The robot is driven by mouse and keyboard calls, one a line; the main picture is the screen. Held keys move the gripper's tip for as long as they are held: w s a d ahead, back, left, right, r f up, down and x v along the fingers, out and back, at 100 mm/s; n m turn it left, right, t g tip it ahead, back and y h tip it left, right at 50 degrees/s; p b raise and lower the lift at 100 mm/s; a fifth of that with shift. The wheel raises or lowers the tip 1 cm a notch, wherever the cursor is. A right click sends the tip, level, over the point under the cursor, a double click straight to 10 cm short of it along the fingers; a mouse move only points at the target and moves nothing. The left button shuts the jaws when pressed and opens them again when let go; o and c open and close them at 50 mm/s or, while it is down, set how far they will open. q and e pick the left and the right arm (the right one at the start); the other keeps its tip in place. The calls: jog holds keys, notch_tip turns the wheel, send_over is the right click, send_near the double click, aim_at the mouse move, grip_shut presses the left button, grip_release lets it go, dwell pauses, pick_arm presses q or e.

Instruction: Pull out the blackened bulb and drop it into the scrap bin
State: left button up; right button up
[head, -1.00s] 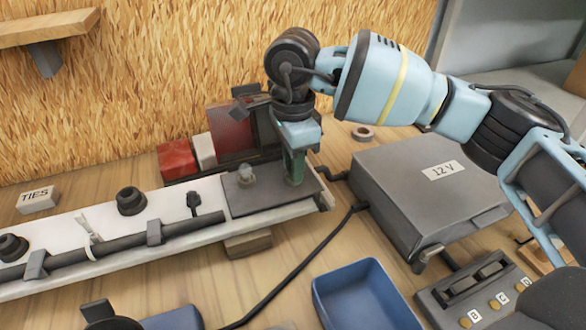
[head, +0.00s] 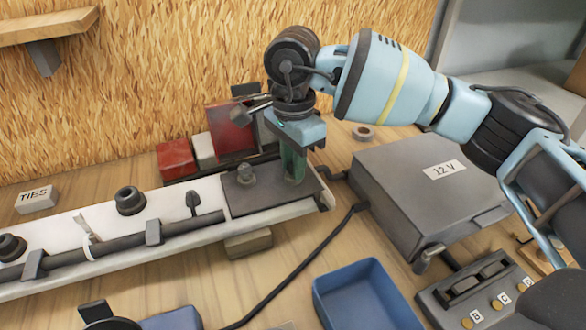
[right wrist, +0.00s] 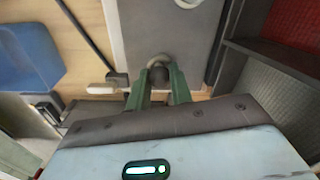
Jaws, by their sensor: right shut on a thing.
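My right gripper (head: 293,178) points down at the right end of the grey plate (head: 268,198) on the white trailer bar. In the right wrist view its green fingers (right wrist: 159,88) are shut on a dark, round bulb (right wrist: 158,74). A pale curved ring (right wrist: 150,62) shows just beyond the bulb; I cannot tell whether the bulb is still seated. In the head view the fingers hide the bulb. A second, greyish bulb (head: 246,175) stands on the plate to the left. An open blue bin (head: 365,296) is at the front; no label shows on it. My left gripper is not clearly visible.
A grey 12 V box (head: 430,185) stands right of the plate, with a switch panel (head: 480,290) in front. A black cable (head: 300,262) crosses the bench. Red blocks (head: 176,158) sit behind the bar.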

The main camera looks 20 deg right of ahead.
jog(key=shift+n, duration=0.4)
pick_arm(q)
jog(key=shift+f, duration=0.1)
jog(key=shift+s+f+b, duration=0.2)
jog(key=shift+f+b, duration=0.1)
pick_arm(e)
jog(key=n, duration=0.3)
jog(key=shift+n, duration=0.3)
jog(key=n, duration=0.3)
jog(key=shift+n, duration=0.3)
pick_arm(q)
jog(key=shift+s+f, duration=0.2)
jog(key=shift+f, duration=0.1)
jog(key=shift+w+r, duration=0.1)
pick_arm(e)
jog(key=shift+r, duration=0.15)
pick_arm(q)
jog(key=shift+w+r+p, duration=0.5)
jog(key=shift+r+p, duration=0.05)
jog(key=shift+r, duration=0.2)
jog(key=shift+w+r+p, duration=0.45)
jog(key=shift+r+p, duration=0.05)
jog(key=shift+r, duration=0.25)
pick_arm(e)
jog(key=shift+r, duration=2.35)
